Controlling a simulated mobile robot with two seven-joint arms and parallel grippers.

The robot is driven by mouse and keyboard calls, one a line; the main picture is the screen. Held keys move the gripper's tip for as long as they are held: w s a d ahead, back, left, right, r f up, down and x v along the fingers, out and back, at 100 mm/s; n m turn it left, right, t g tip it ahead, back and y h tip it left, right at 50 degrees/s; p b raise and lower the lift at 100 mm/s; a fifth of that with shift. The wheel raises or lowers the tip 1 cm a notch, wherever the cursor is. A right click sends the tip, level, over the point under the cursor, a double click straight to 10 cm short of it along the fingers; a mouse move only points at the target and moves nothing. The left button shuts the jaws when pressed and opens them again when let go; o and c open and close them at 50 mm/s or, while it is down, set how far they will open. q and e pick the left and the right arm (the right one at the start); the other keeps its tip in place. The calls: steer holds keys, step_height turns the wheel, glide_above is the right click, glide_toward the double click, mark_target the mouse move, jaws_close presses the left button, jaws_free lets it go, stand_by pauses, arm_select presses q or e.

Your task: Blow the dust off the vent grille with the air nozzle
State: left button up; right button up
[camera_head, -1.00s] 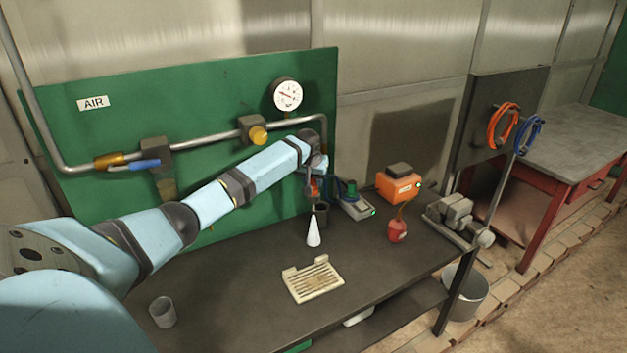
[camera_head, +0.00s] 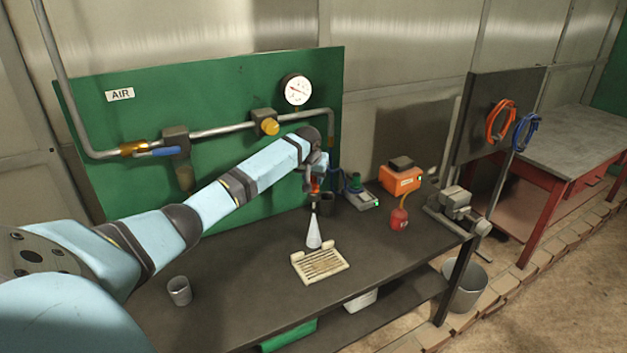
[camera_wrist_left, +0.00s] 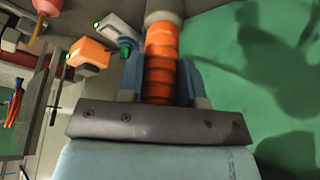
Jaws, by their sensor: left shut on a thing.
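My left gripper (camera_head: 314,188) is above the back of the bench, shut on the air nozzle (camera_wrist_left: 160,62). In the left wrist view the nozzle's orange ribbed grip sits between the two fingers (camera_wrist_left: 160,85). Below the gripper a pale cone (camera_head: 313,235) widens downward; its lower end meets the back edge of the vent grille (camera_head: 320,265) in the picture. I cannot tell whether it touches. The cream grille lies slats up on the dark bench, with brownish patches among its slats. My right gripper is not in view.
Pipes with a blue-handled valve (camera_head: 165,151) and gauge (camera_head: 298,90) cross the green panel.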

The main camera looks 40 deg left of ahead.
arm_select(q)
steer(key=shift+r, duration=4.35)
